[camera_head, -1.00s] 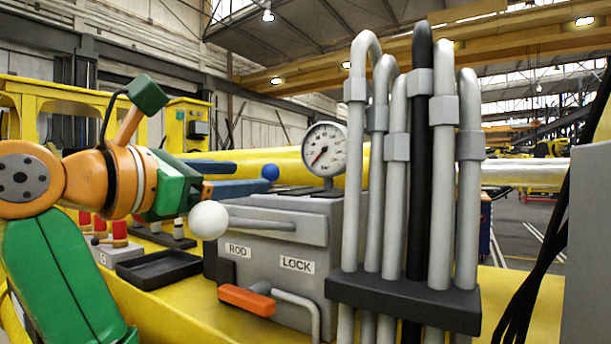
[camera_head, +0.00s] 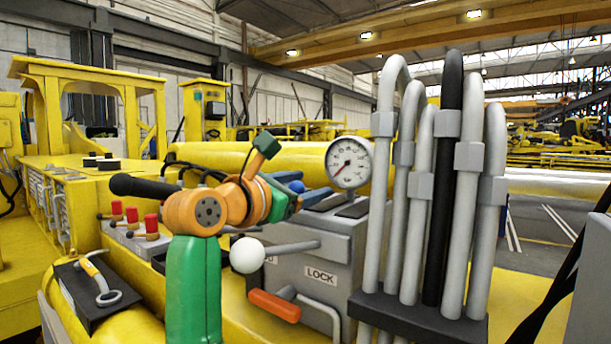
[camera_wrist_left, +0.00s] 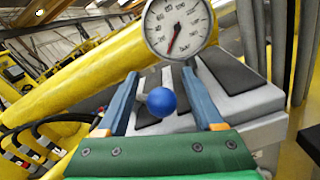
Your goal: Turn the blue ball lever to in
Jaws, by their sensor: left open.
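The blue ball (camera_head: 297,187) of the lever sits above the grey control box, partly hidden by my gripper in the head view. In the left wrist view the blue ball (camera_wrist_left: 162,101) lies between the two blue fingers, with a gap on each side. My right gripper is not in view.
A pressure gauge (camera_head: 350,163) stands just beyond the fingers. A white ball lever (camera_head: 248,255) is near my left arm, above an orange-handled lever (camera_head: 275,305). Upright grey and black pipes (camera_head: 440,190) stand to the right. Red-topped levers (camera_head: 132,215) are at the left.

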